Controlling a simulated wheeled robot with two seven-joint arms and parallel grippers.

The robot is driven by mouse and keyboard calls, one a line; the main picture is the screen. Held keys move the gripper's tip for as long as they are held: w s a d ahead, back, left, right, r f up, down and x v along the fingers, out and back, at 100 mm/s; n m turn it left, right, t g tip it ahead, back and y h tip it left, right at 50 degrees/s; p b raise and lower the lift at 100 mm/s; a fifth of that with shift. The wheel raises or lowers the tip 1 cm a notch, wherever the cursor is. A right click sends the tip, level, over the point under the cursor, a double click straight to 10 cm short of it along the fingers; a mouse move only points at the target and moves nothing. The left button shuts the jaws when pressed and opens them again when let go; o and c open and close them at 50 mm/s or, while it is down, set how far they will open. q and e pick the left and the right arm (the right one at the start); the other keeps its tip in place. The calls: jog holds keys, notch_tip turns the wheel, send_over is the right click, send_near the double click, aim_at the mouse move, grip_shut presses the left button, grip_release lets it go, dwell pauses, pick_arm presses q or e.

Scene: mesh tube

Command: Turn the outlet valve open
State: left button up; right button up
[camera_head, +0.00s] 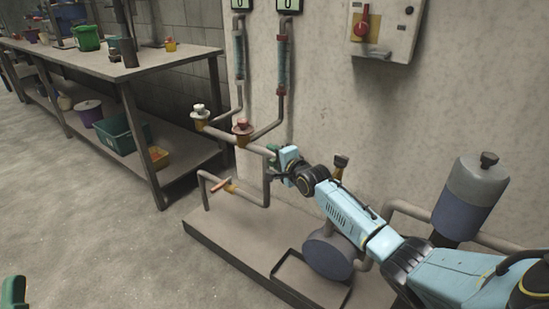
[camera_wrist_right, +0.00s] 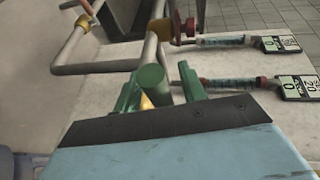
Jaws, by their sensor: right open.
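A green round valve knob (camera_wrist_right: 153,80) on a brass body shows in the right wrist view, between the two green fingers of my right gripper (camera_wrist_right: 158,85). The fingers are open, one on each side of the knob; I cannot tell whether either touches it. In the head view my right gripper (camera_head: 280,157) is at the pipes by the wall and largely hides this knob. A red handwheel valve (camera_head: 241,127) and a white handwheel valve (camera_head: 199,111) stand to its left. An orange lever (camera_head: 220,187) sits on the lower pipe. Nothing labels the outlet valve. Part of my left gripper (camera_head: 14,292) shows at lower left.
A dark-knobbed valve (camera_head: 340,161) stands behind my right arm. A grey tank (camera_head: 470,195) and a round pump (camera_head: 328,252) are on the right. Two tube meters (camera_head: 240,60) and a red switch box (camera_head: 383,28) are on the wall. A workbench (camera_head: 125,65) stands left. The floor is clear.

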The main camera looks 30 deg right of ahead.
grip_shut()
dwell(0.3)
